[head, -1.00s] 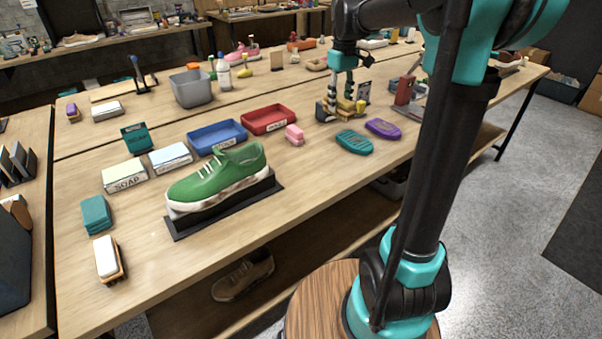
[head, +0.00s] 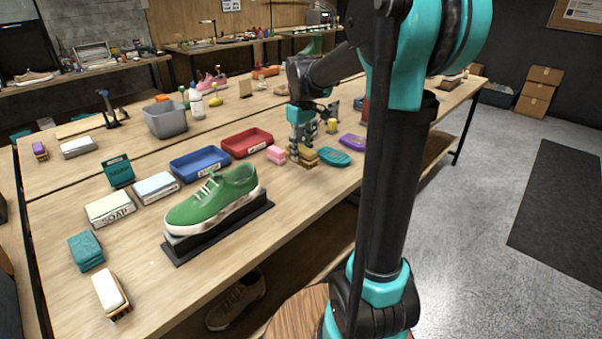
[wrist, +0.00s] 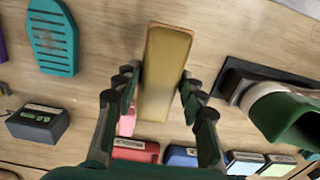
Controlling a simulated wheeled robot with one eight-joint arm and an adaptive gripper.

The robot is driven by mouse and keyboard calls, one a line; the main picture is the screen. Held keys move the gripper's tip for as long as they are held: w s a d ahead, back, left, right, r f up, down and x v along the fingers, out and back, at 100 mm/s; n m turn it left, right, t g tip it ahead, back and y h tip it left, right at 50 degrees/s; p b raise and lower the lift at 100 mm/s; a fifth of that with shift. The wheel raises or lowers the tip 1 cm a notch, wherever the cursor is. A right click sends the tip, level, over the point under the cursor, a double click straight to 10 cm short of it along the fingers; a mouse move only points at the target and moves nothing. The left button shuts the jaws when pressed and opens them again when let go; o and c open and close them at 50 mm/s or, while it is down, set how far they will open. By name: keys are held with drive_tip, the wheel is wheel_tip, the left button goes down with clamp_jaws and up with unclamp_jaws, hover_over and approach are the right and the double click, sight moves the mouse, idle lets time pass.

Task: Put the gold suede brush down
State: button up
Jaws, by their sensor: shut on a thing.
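The gold suede brush (wrist: 165,75) is a long gold block between my gripper's fingers in the wrist view. In the head view the brush (head: 307,157) is low over the workbench (head: 290,215), between the pink block (head: 276,155) and the teal brush (head: 332,157). My gripper (head: 301,150) points down and is shut on the gold brush. I cannot tell whether its underside touches the bench. In the wrist view the fingers (wrist: 160,105) flank its near end.
A red tray (head: 246,143) and a blue tray (head: 200,163) lie to the left. A green sneaker (head: 212,200) stands on a black stand (head: 220,230). A purple brush (head: 353,142) lies right of the teal one. Bare wood lies in front of the gold brush.

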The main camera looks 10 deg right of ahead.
sight(302, 148)
wheel_tip(302, 148, down, 8)
drive_tip(key=shift+f, duration=0.25)
drive_tip(key=shift+f, duration=0.1)
drive_tip(key=o, duration=1.2)
wheel_tip(302, 148, up, 12)
drive_tip(key=shift+r, duration=0.15)
drive_tip(key=shift+s, duration=0.1)
